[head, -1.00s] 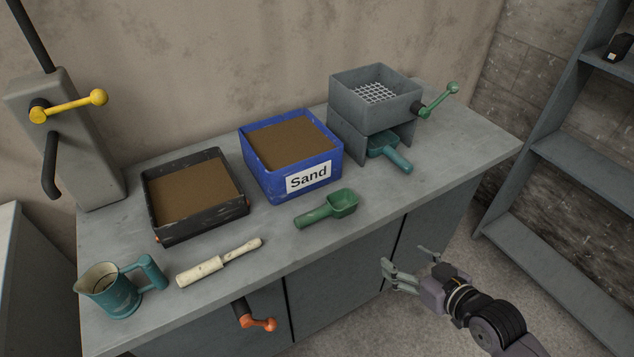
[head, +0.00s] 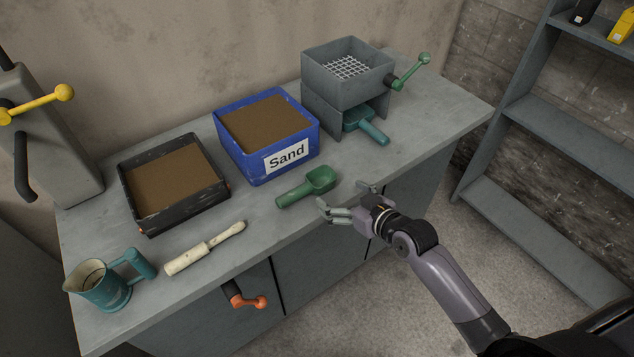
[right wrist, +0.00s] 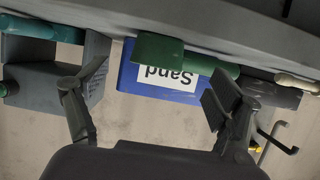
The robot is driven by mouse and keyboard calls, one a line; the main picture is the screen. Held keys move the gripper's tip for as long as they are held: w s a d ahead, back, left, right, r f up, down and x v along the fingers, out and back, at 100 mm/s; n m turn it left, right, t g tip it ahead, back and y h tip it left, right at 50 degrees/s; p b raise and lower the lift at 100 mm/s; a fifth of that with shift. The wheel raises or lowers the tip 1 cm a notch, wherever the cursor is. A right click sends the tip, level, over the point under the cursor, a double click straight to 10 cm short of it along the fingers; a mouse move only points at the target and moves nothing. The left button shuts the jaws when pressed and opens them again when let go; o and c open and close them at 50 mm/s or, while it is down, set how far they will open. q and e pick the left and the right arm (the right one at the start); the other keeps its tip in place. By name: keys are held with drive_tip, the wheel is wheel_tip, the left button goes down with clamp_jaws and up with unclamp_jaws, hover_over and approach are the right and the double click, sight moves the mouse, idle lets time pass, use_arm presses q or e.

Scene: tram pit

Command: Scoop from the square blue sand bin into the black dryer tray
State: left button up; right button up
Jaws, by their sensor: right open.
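The square blue sand bin (head: 296,160), labelled "Sand" and filled with brown sand, stands mid-bench. The black dryer tray (head: 154,228), also holding brown sand, is left of it. A green scoop (head: 308,186) lies on the bench in front of the bin, handle toward the left. My right gripper (head: 347,199) is open and empty at the bench's front edge, close to the scoop's right. In the right wrist view the scoop (right wrist: 160,52) shows between the open fingers (right wrist: 150,98), in front of the upside-down bin (right wrist: 165,84). My left gripper is not in view.
A grey sieve box (head: 320,80) with a green crank and a teal scoop (head: 374,132) under it stands right of the bin. A shelf (head: 535,130) stands at right.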

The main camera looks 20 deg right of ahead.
sight(328, 186)
drive_tip(key=shift+w+a, duration=0.1)
drive_tip(key=shift+w, duration=0.35)
drive_tip(key=p+x, duration=0.1)
drive_tip(key=x, duration=0.2)
drive_tip(key=shift+w+f, duration=0.1)
drive_tip(key=shift+w, duration=0.2)
drive_tip(key=shift+w+a+f, duration=0.2)
drive_tip(key=shift+w+a, duration=0.05)
drive_tip(key=shift+w, duration=0.1)
drive_tip(key=shift+s, duration=0.1)
drive_tip(key=shift+c, duration=0.6)
drive_tip(key=shift+c, duration=0.6)
drive_tip(key=c, duration=1)
drive_tip(key=shift+r, duration=0.1)
